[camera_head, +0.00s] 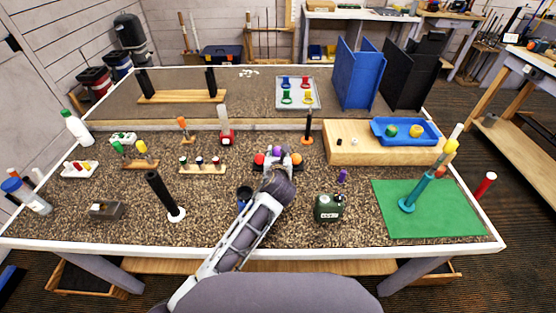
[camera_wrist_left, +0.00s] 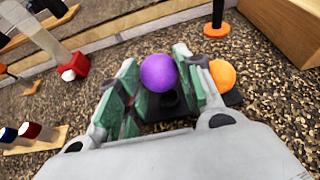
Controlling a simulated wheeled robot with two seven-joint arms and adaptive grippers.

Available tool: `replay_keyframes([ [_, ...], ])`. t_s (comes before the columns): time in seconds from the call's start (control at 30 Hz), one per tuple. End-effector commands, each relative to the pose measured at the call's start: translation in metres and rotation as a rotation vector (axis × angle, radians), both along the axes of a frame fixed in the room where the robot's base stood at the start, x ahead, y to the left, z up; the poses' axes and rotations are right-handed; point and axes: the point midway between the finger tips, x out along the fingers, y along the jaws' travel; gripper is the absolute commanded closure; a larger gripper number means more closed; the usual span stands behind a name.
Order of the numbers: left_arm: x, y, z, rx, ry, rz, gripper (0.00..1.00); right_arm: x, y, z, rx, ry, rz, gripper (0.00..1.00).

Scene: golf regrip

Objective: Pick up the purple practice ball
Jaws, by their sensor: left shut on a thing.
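The purple practice ball (camera_wrist_left: 159,71) is between the two green-padded fingers of my left gripper (camera_wrist_left: 153,82) in the left wrist view. In the head view the purple ball (camera_head: 278,149) shows at the tips of my left gripper (camera_head: 278,158), near the middle of the table. The gripper is shut on the ball. A black holder (camera_wrist_left: 230,98) lies beneath, with a dark empty hole showing below the ball. An orange ball (camera_wrist_left: 222,74) sits on the holder just right of the fingers. My right gripper is not in view.
A red-orange ball (camera_head: 259,158) is just left of the gripper. A wooden block with a blue tray (camera_head: 432,130) stands to the right. A black upright grip (camera_head: 161,192) and a dark green box (camera_head: 328,207) stand nearer the front. A green mat (camera_head: 455,222) lies front right.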

Motion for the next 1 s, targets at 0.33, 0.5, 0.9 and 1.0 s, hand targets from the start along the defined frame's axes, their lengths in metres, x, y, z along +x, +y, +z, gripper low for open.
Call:
replay_keyframes([
  [0.33,0.0,0.0,0.052,0.0,-0.002,0.0,0.86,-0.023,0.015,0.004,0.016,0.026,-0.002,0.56],
  [0.5,0.0,0.0,0.064,-0.001,0.0,0.0,0.86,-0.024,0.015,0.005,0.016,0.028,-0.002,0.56],
  [0.9,0.0,0.0,0.066,0.0,0.0,-0.001,0.86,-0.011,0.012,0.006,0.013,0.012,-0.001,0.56],
  [1.0,0.0,0.0,0.066,0.0,0.0,-0.001,0.86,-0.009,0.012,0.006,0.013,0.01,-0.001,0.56],
])
